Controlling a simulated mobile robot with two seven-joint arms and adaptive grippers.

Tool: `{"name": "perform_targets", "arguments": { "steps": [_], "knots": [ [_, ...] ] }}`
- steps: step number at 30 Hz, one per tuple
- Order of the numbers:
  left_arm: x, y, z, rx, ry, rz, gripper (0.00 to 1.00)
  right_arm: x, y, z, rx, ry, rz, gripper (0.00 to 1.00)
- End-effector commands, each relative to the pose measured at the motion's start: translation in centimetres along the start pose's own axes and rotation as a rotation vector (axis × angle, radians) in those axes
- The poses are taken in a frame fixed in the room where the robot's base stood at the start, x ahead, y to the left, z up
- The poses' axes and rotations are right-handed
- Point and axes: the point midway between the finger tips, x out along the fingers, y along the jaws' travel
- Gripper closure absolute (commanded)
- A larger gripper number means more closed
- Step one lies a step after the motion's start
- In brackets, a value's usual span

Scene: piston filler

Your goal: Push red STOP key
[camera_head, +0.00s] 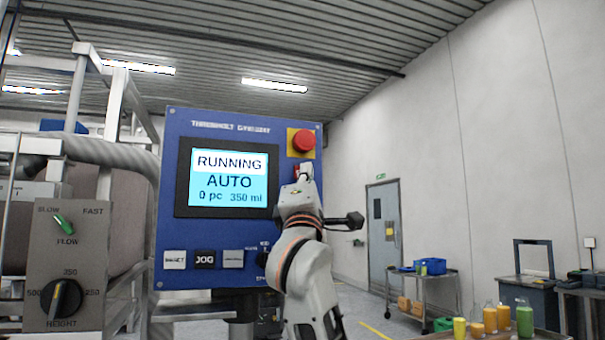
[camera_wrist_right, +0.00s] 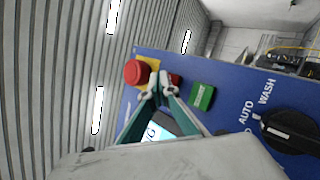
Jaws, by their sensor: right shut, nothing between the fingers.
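The blue control panel (camera_head: 240,122) has a screen (camera_head: 225,183) reading RUNNING, AUTO, 0 pc, 350 ml. A red key (camera_wrist_right: 175,80), which I take for the STOP key, sits between the mushroom button and a green key in the right wrist view. My right gripper (camera_head: 304,172) is shut and empty in front of the panel, below the mushroom button. In the right wrist view its fingertips (camera_wrist_right: 158,88) are close to the red key and partly cover it. I cannot tell whether they touch it. My left gripper is not in view.
A red mushroom button (camera_head: 303,140) on a yellow plate lies just above the fingertips. A green key (camera_wrist_right: 202,96) and a black selector knob (camera_wrist_right: 291,131) are nearby. RESET and JOG keys (camera_head: 205,259) line the panel's bottom. A grey dial box (camera_head: 66,240) stands left.

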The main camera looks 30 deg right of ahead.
Motion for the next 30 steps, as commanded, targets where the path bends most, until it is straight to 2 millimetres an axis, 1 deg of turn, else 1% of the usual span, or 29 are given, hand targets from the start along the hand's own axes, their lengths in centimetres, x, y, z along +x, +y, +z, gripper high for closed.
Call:
{"name": "perform_targets", "arguments": {
  "steps": [17, 30],
  "knots": [
    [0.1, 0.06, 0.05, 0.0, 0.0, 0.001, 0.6, 0.46, -0.36, -0.33, 0.0, 0.0, -0.001, 1.0],
    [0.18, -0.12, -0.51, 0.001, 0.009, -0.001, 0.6, 0.22, -0.14, -0.17, 0.001, 0.0, -0.001, 1.0]
  ]
}}
